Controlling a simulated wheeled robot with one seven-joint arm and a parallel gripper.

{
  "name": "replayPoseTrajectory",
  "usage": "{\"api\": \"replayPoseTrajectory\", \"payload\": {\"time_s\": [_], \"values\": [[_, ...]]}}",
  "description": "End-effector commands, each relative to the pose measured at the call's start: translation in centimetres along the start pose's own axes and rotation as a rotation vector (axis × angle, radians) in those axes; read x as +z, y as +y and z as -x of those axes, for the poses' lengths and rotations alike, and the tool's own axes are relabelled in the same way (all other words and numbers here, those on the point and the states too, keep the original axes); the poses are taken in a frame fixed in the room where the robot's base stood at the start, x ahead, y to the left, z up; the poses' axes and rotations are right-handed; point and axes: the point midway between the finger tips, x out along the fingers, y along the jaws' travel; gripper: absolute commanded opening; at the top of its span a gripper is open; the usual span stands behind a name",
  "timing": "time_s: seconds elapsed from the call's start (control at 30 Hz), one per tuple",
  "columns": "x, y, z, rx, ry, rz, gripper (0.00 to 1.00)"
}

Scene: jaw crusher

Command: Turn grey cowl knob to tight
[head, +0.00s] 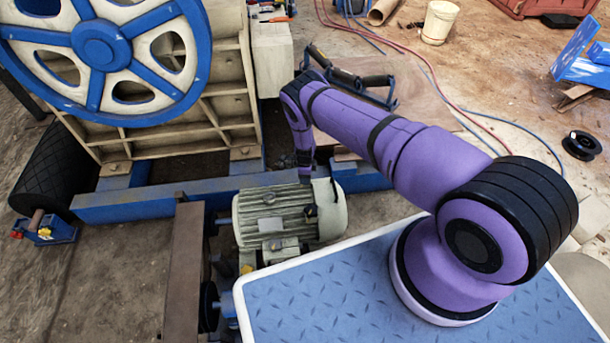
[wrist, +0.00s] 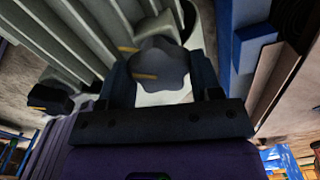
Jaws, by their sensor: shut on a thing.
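The grey cowl knob (wrist: 165,62) is a lobed knob in the wrist view, on the pale cowl of a ribbed motor. A yellow mark lies on its face, pointing left. A second yellow mark (wrist: 127,49) sits beside the knob at its upper left, and the two are not in line. My gripper (wrist: 162,82) is shut on the knob, with one dark finger on each side. In the head view my gripper (head: 305,172) reaches down to the top of the ribbed motor (head: 272,213). The grey knob cannot be made out there.
A second, black knob (head: 310,211) sits on the motor; it also shows in the wrist view (wrist: 50,98). The crusher's blue-rimmed flywheel (head: 102,45) stands at left. A blue beam (head: 150,205) runs behind the motor. A black-handled frame (head: 350,75) lies beyond my arm.

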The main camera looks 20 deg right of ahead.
Motion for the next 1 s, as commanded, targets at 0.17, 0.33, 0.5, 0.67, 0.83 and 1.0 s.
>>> {"api": "replayPoseTrajectory", "payload": {"time_s": [0.17,0.33,0.5,0.67,0.83,1.0], "values": [[0.1,0.0,0.0,0.0,-0.001,-0.008,0.35],[0.1,0.0,0.0,0.0,-0.001,-0.008,0.35],[0.1,0.0,0.0,0.0,-0.001,-0.008,0.72],[0.0,0.0,0.0,0.0,-0.001,-0.008,0.84],[0.0,0.0,0.1,0.0,0.0,-0.008,0.84],[0.1,-0.1,1.1,-0.001,-0.001,-0.009,0.84]]}}
